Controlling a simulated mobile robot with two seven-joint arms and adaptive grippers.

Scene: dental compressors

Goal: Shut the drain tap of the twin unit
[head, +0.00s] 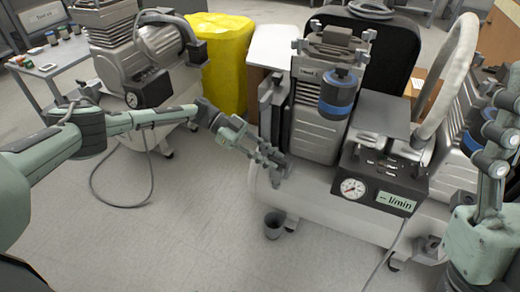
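The twin unit stands right of centre in the head view, with a pale horizontal tank (322,204) under its compressor blocks. My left gripper (277,165) reaches in from the left to the tank's left end. Its fingertips overlap the small grey fittings there, and whether they touch is unclear. The drain tap is not clearly distinguishable; a small grey fitting (279,190) hangs below the fingertips. The left finger gap is too small to read. My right gripper (502,118) is at the right edge, pointing up in front of the unit's right block, its fingertips partly cut off.
A grey cup (274,225) stands on the floor below the tank's left end. A gauge box (382,185) sits on the tank's front. Another compressor (140,60), with a looped hose on the floor, and a yellow bin (220,55) stand behind my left arm.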

